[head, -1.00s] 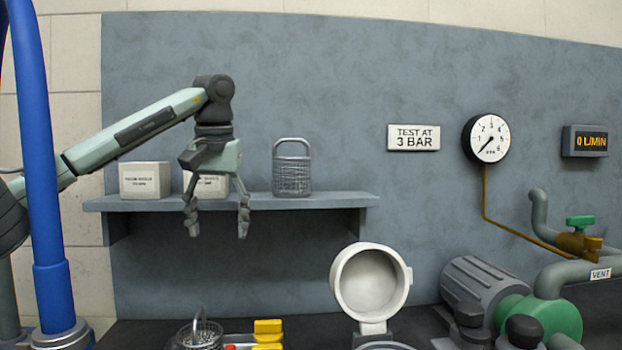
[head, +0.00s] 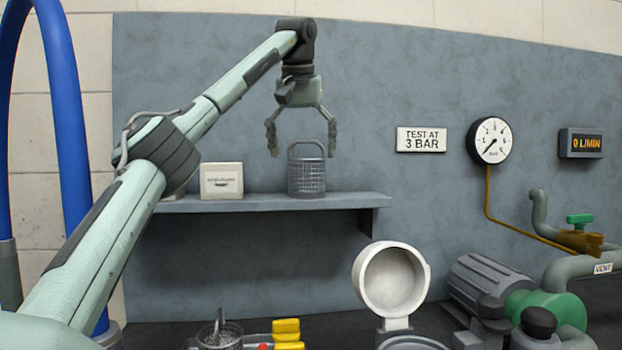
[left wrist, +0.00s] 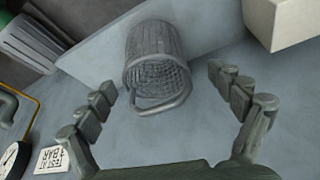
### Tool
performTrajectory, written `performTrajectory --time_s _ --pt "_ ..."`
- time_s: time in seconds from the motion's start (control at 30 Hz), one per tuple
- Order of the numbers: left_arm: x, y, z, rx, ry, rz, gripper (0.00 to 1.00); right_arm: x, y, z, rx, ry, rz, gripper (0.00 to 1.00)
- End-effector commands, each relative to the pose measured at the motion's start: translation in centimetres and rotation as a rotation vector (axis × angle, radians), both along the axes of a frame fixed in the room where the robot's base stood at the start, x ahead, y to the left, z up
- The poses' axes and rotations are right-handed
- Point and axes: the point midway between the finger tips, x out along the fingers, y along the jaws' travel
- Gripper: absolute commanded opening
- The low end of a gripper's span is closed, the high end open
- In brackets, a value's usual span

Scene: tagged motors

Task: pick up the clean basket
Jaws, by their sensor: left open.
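The clean basket (head: 306,177) is a grey wire-mesh basket with an upright loop handle, standing on the wall shelf. My right gripper is not in view.
The shelf (head: 270,203) also holds a white box (head: 221,181) left of the basket; the box shows in the left wrist view (left wrist: 290,22) too. Below are a white round open housing (head: 422,270), yellow-handled items (head: 286,330) and a motor pump (head: 490,280). The shelf's right end is clear.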

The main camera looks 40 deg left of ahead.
Motion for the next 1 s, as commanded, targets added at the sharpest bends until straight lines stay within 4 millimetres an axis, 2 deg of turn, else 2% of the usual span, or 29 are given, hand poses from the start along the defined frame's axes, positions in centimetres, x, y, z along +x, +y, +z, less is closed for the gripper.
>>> performTrajectory --time_s 0.17,0.43,0.7,1.0 --pt "0.5 0.2 -1.6 -0.001 0.002 0.0 0.92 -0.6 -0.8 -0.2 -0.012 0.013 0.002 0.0" --pt "1.7 0.6 -5.2 -0.001 0.002 0.0 0.92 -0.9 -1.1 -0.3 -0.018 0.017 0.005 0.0" --pt "2.0 0.8 -5.8 -0.002 0.0 0.001 0.92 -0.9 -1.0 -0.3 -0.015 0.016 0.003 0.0" --pt "2.0 0.8 -5.7 -0.002 0.0 0.001 0.56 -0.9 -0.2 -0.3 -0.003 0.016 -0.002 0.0"
